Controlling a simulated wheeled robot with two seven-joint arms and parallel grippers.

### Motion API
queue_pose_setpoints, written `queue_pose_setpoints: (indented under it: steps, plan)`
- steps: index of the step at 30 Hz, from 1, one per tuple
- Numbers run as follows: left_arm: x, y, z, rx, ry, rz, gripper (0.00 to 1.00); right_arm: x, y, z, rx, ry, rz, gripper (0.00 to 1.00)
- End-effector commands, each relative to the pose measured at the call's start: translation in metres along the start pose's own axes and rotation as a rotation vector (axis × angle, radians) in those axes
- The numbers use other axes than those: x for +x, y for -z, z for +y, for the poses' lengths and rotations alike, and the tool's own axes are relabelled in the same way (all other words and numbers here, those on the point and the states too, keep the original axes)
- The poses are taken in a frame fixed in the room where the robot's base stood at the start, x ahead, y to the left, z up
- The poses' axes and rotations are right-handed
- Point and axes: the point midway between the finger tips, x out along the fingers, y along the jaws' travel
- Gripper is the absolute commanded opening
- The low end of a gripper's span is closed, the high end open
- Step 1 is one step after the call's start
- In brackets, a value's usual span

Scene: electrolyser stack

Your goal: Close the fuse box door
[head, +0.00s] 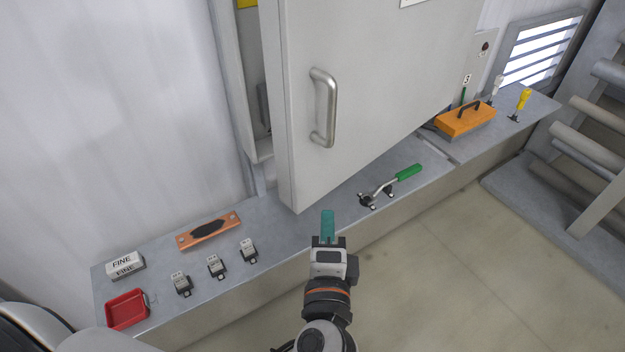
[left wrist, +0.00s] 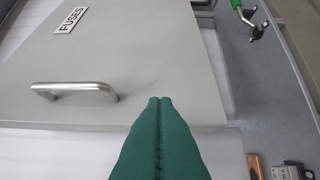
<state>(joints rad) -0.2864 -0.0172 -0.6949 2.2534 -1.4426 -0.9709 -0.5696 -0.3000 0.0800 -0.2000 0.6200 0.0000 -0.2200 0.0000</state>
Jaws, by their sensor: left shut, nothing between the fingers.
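The fuse box door (head: 370,90) is a large grey panel that stands partly open, swung out over the ledge. A metal bar handle (head: 324,108) is on its face. In the left wrist view the door (left wrist: 120,85) fills much of the picture, with its handle (left wrist: 75,91) and a FUSES label (left wrist: 71,20). The fuse box (head: 236,80) shows as a strip left of the door; most of its inside is hidden. My left gripper (head: 328,213) has green fingers, shut and empty, below the handle near the door's bottom edge. Contact cannot be told. My right gripper is not in view.
On the grey ledge (head: 300,228) lie a copper bar (head: 209,231), several small fuse parts (head: 216,267), a red tray (head: 127,309), FINE blocks (head: 125,265), a green-handled lever (head: 390,186) and an orange block (head: 465,120). Pipes stand at right. The floor in front is clear.

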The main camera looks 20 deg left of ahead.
Motion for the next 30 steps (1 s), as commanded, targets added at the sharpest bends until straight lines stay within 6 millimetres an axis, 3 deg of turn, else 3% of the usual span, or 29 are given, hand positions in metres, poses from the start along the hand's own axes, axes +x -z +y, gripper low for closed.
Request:
queue_pose_setpoints:
  steps: [6, 9, 12, 18, 30]
  plan:
    - [0.050, 0.000, 0.003, 0.002, -0.004, 0.000, 0.00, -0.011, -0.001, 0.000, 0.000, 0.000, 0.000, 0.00]
    - [0.070, 0.000, 0.002, 0.001, -0.003, 0.001, 0.00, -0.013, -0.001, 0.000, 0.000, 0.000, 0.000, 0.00]
    - [0.079, 0.014, 0.002, 0.004, -0.002, -0.001, 0.00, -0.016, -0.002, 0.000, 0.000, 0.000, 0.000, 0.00]
    - [0.092, 0.026, 0.000, 0.000, 0.001, -0.002, 0.00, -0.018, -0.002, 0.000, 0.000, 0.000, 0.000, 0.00]
    - [0.094, 0.028, -0.001, 0.000, 0.001, -0.003, 0.00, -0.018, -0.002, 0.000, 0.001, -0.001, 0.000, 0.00]
